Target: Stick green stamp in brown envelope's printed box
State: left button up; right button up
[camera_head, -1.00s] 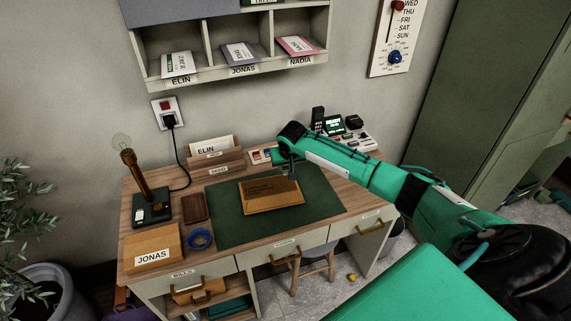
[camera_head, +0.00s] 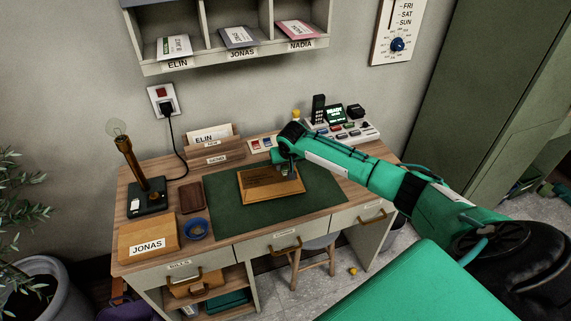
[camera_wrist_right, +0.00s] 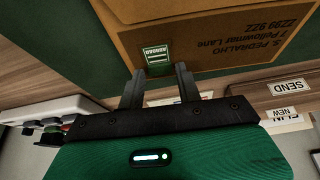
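The brown envelope (camera_head: 262,191) lies flat on the dark green desk mat. It also shows in the right wrist view (camera_wrist_right: 210,40), with a printed address upside down. The green stamp (camera_wrist_right: 157,56), marked ABROAD, is at the envelope's corner by the gripper and appears to lie flat on it. I cannot make out the printed box's outline around it. My right gripper (camera_wrist_right: 158,72) is open, its fingertips apart on either side of the stamp with gaps beside it. In the head view, the right gripper (camera_head: 286,175) is over the envelope's far right corner. My left gripper is not in view.
Stamp sheets (camera_head: 262,145), a letter rack (camera_head: 212,152) and a device with buttons (camera_head: 345,132) stand along the desk's back. The mat's front right (camera_head: 318,201) is clear.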

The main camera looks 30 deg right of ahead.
jog(key=shift+o, duration=1.1)
jog(key=shift+r, duration=0.15)
jog(key=b+v, duration=0.1)
jog(key=v, duration=1.2)
jog(key=shift+r, duration=0.25)
